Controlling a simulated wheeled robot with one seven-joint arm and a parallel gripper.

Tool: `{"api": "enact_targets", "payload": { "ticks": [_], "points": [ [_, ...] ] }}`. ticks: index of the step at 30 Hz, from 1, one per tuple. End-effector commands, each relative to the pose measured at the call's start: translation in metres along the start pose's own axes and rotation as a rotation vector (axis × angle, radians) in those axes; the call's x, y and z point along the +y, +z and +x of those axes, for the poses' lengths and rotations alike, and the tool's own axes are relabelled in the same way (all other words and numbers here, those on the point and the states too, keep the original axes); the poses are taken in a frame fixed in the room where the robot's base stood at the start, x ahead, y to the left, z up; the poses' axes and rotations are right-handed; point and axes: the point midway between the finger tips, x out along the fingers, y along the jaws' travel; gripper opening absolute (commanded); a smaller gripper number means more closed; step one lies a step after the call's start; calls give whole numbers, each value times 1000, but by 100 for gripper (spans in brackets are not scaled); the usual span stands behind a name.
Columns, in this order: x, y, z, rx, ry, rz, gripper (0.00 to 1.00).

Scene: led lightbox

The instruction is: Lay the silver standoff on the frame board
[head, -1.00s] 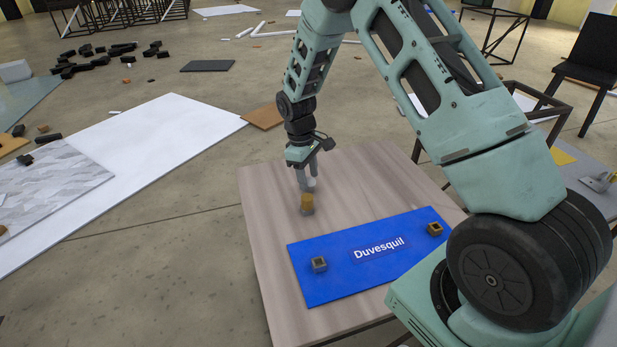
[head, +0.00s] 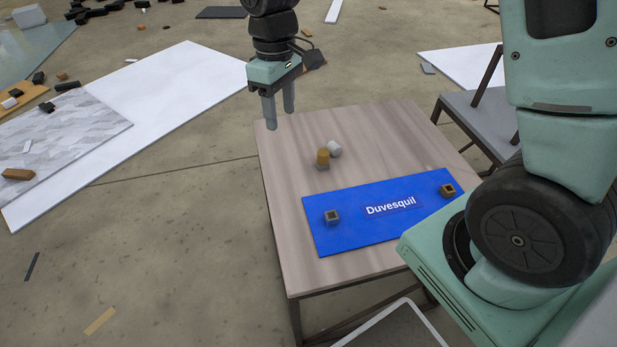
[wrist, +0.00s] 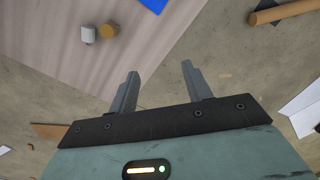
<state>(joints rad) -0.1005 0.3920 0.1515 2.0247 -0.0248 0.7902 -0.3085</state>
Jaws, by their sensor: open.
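A pale silver-white piece (head: 334,149), which looks like the silver standoff, rests on the wooden table behind the blue board. It also shows in the wrist view (wrist: 88,35). A gold-brown piece (head: 323,157) with a grey end stands close against it. The blue board (head: 375,232), marked "Duvesquil" and likely the frame board, lies on the table with a small hollow square block near each end. My gripper (head: 279,117) is open and empty above the table's far left corner, apart from both pieces. Its two fingers (wrist: 160,68) also show bare in the wrist view.
The wooden table top (head: 285,200) is clear left of the board. A grey chair (head: 475,115) stands right of the table. A white sheet (head: 165,95) and a patterned board (head: 65,140) lie on the floor to the left.

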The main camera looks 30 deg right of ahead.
Motion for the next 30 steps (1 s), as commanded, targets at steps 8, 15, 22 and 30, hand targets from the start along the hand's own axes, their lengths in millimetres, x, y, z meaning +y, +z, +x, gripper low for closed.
{"api": "enact_targets", "payload": {
  "ticks": [8, 15, 22, 30],
  "points": [
    [-164, 102, -22, 57, -2, -88, 49],
    [-197, 156, -16, 72, 17, -104, 49],
    [-198, 159, -15, 72, 18, -102, 49],
    [-199, 159, -29, 72, 18, -102, 49]
  ]
}}
